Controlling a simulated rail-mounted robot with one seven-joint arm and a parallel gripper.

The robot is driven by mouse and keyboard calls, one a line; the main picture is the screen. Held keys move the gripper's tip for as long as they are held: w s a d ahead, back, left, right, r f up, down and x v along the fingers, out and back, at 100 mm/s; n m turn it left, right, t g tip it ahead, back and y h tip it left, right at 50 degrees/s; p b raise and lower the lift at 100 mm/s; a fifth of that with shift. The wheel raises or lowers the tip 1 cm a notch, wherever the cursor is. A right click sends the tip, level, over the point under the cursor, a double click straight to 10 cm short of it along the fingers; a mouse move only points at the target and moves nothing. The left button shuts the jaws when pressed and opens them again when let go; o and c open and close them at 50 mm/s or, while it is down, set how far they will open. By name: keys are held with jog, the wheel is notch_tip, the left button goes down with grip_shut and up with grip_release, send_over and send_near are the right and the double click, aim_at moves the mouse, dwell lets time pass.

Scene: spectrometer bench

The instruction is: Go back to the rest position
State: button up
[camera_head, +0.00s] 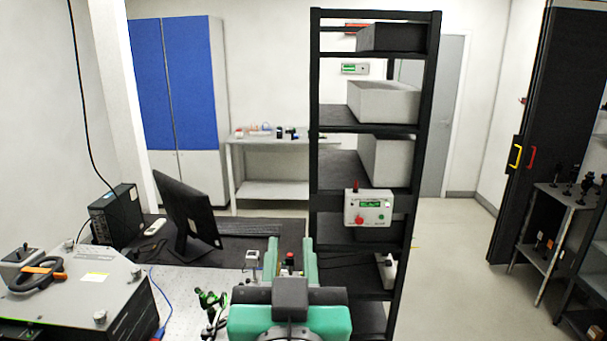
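Green and dark grey parts, which look like my arm, rise at the bottom centre of the head view. I cannot make out any gripper fingers there, so whether my gripper is open or shut, or holds anything, does not show. The parts cover some of the bench behind them.
A black shelf rack (315,120) with boxes and a control box (368,212) stands just beyond my arm. Left are a monitor (186,215), a black computer (117,213) and a grey instrument (85,285). A small green mount (212,302) stands close beside my arm. Floor (455,285) is clear at right.

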jog(key=s+d+r+t+p, duration=0.2)
jog(key=s+r+t, duration=0.3)
jog(key=s+r, duration=0.8)
notch_tip(320, 180, up, 14)
jog(key=s+p, duration=0.1)
jog(key=p, duration=1.5)
jog(key=shift+a+r+p, duration=0.25)
jog(key=shift+a+p, duration=0.1)
jog(key=shift+p, duration=0.05)
jog(key=shift+f, duration=0.1)
